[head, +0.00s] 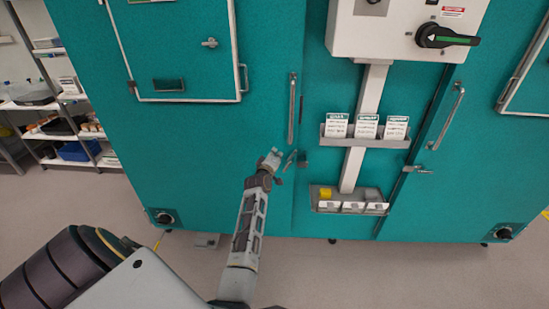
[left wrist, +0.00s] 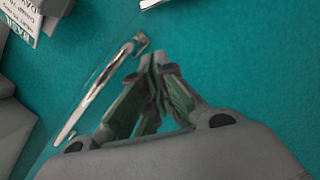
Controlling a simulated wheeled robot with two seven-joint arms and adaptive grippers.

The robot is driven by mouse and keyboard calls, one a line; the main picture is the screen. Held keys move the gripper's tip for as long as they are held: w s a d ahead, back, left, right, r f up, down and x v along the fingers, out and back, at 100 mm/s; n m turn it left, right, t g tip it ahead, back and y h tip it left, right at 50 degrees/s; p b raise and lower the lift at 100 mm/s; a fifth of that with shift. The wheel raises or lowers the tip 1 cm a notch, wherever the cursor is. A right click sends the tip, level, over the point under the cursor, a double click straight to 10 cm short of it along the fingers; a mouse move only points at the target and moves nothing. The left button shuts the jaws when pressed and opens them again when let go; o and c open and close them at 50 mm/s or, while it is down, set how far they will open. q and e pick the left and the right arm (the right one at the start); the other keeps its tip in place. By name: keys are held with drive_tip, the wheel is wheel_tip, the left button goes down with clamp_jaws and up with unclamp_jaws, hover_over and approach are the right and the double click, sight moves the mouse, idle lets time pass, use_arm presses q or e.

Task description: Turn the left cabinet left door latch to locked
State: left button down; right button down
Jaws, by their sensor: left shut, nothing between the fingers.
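The left cabinet (head: 225,60) is teal, with a vertical bar handle (head: 292,107) on its left door. The small metal door latch (head: 289,160) is just below that handle, its lever slanting down to the left. My left gripper (head: 271,160) is close to the left of the latch, partly in front of the door; I cannot tell whether it touches the latch. In the left wrist view the fingers (left wrist: 158,62) are shut and empty. The bar handle (left wrist: 95,92) lies beside them. A metal piece (left wrist: 153,3) is cut off at the top edge. My right gripper is not in view.
A white control box (head: 390,30) with a black rotary switch projects at the upper right. Below it are a card rack (head: 366,143) and a small tray (head: 350,208). Another latch (head: 417,169) is further right. Shelves (head: 60,105) stand at the far left.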

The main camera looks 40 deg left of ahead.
use_arm(q)
drive_tip(key=shift+v, duration=0.95)
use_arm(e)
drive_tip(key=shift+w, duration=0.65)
